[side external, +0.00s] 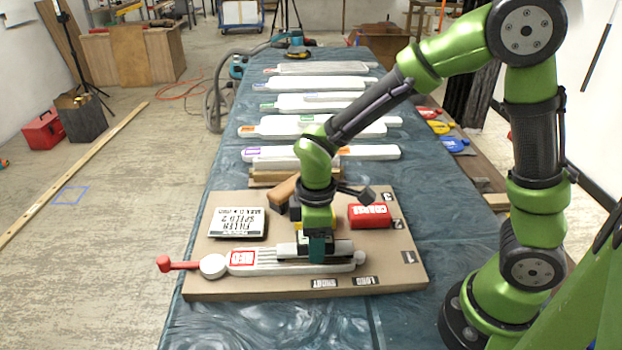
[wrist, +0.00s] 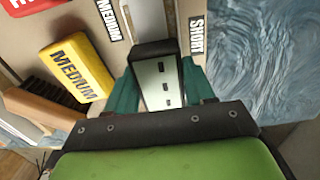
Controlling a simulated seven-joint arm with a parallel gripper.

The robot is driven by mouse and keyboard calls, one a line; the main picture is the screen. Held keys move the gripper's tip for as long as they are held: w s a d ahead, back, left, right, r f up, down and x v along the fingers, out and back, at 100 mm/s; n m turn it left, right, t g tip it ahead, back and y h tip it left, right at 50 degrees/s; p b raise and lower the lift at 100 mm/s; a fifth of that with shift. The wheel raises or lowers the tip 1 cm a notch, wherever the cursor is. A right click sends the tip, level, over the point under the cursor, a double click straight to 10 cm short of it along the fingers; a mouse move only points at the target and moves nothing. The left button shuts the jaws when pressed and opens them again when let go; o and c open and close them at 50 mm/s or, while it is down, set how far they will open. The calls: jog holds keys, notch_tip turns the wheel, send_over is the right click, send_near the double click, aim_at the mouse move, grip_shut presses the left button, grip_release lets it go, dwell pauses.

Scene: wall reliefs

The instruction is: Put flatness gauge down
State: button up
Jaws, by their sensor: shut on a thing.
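My gripper (wrist: 163,92) is shut on a dark-edged block with a pale, slotted face, which I take to be the flatness gauge (wrist: 162,84). In the side view my gripper (side external: 317,246) points down at the white relief board (side external: 265,258) near the front of the brown work board (side external: 210,287). A grey bar (side external: 345,247) shows beside the fingers, along the relief board. The fingers hide much of the held thing in the side view, and I cannot tell whether its underside touches anything.
A yellow "MEDIUM" block (wrist: 77,67) and a brown-handled tool (wrist: 45,108) lie left in the wrist view. A "SHORT" label (wrist: 197,37) is close to the held thing. More relief boards (side external: 315,83) lie farther back.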

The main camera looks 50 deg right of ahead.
jog(key=shift+f, duration=0.1)
jog(key=o, duration=1.1)
jog(key=shift+o, duration=0.2)
notch_tip(320, 180, up, 11)
jog(key=s+d+r+m+t+y, duration=0.2)
jog(key=s+d+r+m+t, duration=0.4)
jog(key=s+m, duration=0.3)
jog(key=shift+d+r+m+t, duration=0.35)
jog(key=shift+m+t, duration=0.25)
jog(key=shift+m, duration=1.5)
